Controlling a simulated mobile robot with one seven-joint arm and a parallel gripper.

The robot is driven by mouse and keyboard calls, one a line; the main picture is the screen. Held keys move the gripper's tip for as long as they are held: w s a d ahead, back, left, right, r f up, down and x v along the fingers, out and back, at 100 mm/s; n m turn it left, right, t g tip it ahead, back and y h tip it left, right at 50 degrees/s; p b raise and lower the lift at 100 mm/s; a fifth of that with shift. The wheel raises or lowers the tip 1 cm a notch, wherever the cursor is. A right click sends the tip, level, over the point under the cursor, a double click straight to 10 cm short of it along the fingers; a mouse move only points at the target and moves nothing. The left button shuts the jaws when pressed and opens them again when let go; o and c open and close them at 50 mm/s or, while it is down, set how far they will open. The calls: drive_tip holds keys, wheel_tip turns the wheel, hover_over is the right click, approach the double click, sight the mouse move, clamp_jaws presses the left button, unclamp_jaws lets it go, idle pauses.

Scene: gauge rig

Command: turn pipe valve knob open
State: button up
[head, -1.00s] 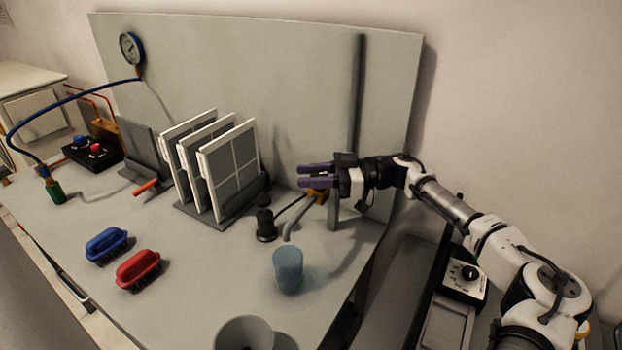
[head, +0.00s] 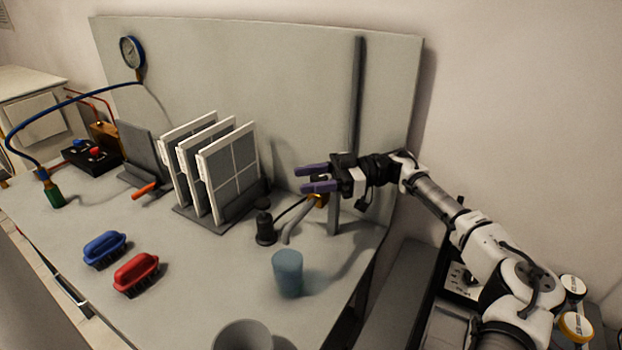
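A brass valve body (head: 317,201) shows partly below my gripper, close to the back panel, with a grey bent spout (head: 296,224) running down from it. A thin dark rod or hose runs left from it to a black cylinder (head: 265,226) on the bench. I cannot tell a knob on the valve clearly; my gripper covers its upper part. My gripper (head: 311,179) points left with its two purple fingers apart and nothing between them. It appears above or in front of the valve; contact cannot be told.
White-framed panels stand in a rack (head: 238,209) left of the valve. A blue cup (head: 287,273) and a grey bowl (head: 243,335) are nearer. Blue (head: 104,247) and red (head: 136,272) brushes lie front left. The upright backboard (head: 290,90) bounds the rear.

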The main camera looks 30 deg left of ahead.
drive_tip(key=shift+o, duration=0.6)
wheel_tip(320, 180, up, 20)
drive_tip(key=b, duration=0.3)
drive_tip(key=shift+c, duration=0.2)
